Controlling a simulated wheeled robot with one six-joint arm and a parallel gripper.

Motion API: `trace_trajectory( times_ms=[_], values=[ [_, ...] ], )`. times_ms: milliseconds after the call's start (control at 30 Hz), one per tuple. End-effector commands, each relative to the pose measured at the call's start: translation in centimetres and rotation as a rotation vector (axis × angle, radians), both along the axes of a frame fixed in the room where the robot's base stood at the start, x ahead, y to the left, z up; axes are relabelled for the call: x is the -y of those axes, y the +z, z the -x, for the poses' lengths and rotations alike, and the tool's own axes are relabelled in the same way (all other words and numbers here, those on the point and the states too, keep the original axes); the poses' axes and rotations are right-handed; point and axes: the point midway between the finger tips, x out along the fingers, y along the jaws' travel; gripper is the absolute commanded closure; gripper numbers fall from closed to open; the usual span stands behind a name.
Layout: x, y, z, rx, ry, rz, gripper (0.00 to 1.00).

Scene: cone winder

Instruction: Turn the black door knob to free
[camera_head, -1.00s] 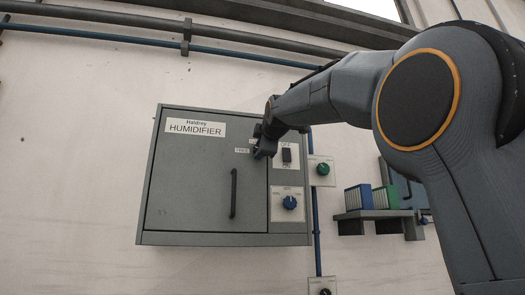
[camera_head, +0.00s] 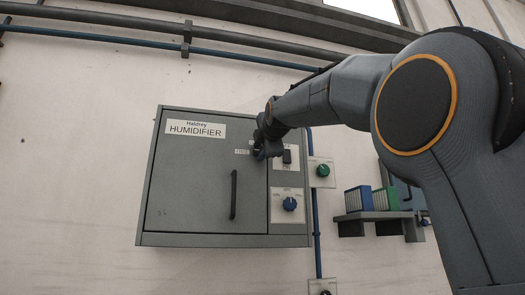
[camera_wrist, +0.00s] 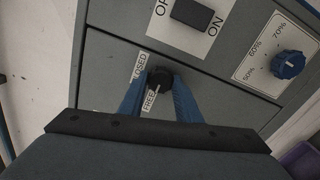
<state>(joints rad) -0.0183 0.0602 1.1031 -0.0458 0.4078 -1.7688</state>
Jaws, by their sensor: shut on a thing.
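The black door knob (camera_wrist: 160,75) is on the door of the grey humidifier cabinet (camera_head: 190,190), near the door's upper right edge. In the wrist view it sits between the blue fingers of my gripper (camera_wrist: 158,84), which is shut on it. A CLOSED label (camera_wrist: 140,66) and a FREE label (camera_wrist: 149,101) are beside the knob. A pale mark on the knob appears to point towards FREE. In the head view my gripper (camera_head: 261,150) covers the knob.
Right of the door are a black OFF/ON switch (camera_wrist: 194,13) and a blue humidity dial (camera_wrist: 288,64). The door has a black vertical handle (camera_head: 233,195). A green knob (camera_head: 323,170) is on the wall, and a shelf (camera_head: 375,216) with binders stands farther right.

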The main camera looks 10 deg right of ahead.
Motion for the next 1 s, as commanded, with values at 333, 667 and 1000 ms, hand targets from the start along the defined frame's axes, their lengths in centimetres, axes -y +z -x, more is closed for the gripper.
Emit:
trace_trajectory(
  times_ms=[333,667,1000],
  values=[
    [0.0,0.0,0.0,-0.001,0.0,0.0,0.51],
    [0.0,0.0,0.4,0.001,-0.001,-0.001,0.51],
    [0.0,-0.1,5.4,0.002,0.0,0.0,0.51]
  ],
)
